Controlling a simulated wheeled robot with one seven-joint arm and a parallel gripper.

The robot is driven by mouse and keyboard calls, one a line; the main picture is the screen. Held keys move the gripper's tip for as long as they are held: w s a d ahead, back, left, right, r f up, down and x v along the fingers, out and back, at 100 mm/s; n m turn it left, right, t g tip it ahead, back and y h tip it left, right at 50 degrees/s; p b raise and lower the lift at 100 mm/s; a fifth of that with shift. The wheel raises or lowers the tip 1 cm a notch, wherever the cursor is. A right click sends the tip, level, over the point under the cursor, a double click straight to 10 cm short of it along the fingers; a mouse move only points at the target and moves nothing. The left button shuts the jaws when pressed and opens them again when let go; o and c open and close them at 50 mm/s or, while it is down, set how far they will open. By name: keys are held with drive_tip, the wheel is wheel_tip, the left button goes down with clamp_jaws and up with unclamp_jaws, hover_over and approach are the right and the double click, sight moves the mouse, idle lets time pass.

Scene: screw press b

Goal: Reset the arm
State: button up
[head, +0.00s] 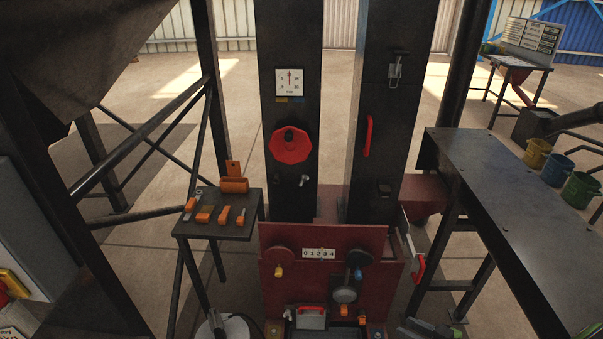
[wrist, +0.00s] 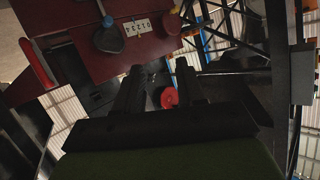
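My gripper (wrist: 157,74) shows in the wrist view with its two dark fingers apart and nothing visible between them. In the head view, a dark and green shape at the bottom edge, right of the red press base (head: 330,240), appears to be part of my gripper, mostly cut off. The press panel with its counter plate (head: 319,253) lies beyond the fingers; the counter also shows in the wrist view (wrist: 138,27). A red handwheel (head: 290,146) is on the left black column, and it shows between the fingers in the wrist view (wrist: 169,98).
A small table (head: 218,230) with orange-handled tools stands left of the press. A long dark bench (head: 500,190) is at right, with several coloured buckets beyond it. A red handle (head: 419,268) projects at the base's right side. Dark frame posts stand at left.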

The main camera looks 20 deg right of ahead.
drive_tip(key=w+a+r+n+g+h+p, duration=0.1)
drive_tip(key=a+r+g+p, duration=0.1)
drive_tip(key=a+r+g, duration=0.65)
drive_tip(key=w+a+r+n+g+h+p, duration=0.15)
drive_tip(key=a+r, duration=0.45)
drive_tip(key=r, duration=0.8)
drive_tip(key=s+a+r+m+t+h+p, duration=0.1)
drive_tip(key=s+a+r+m+h+p, duration=0.1)
drive_tip(key=s+r, duration=0.4)
drive_tip(key=s+a+r+m+t+h+p, duration=0.2)
drive_tip(key=s+a+r+m, duration=0.2)
drive_tip(key=r, duration=0.5)
drive_tip(key=s+a, duration=0.2)
drive_tip(key=s, duration=0.1)
drive_tip(key=shift+r, duration=0.2)
